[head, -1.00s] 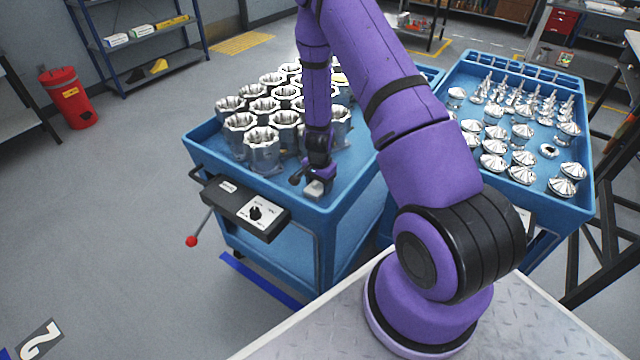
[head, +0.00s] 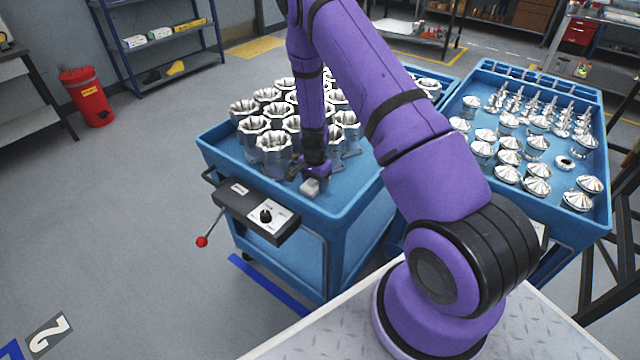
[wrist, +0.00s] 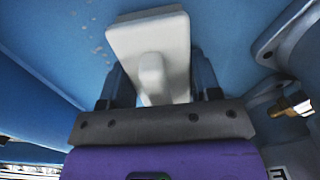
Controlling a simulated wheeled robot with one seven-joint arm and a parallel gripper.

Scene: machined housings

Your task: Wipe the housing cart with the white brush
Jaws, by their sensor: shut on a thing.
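The white brush (wrist: 150,45) is held between the two fingers of my gripper (wrist: 158,88), which is shut on its handle. In the head view the brush (head: 310,188) is a small pale block at the near end of the blue housing cart (head: 345,228). My gripper (head: 311,172) is above it there, by the front row of housings. In the wrist view the brush's flat head lies over the cart's blue top (wrist: 60,40), and small pale specks show on that surface to its left. Whether the bristles touch the top is hidden.
Several silver housings (head: 275,145) fill the middle and back of the cart top. A black control box (head: 258,210) with a red-knobbed lever hangs on the cart's front. A second blue cart (head: 590,215) with shiny cones stands at right.

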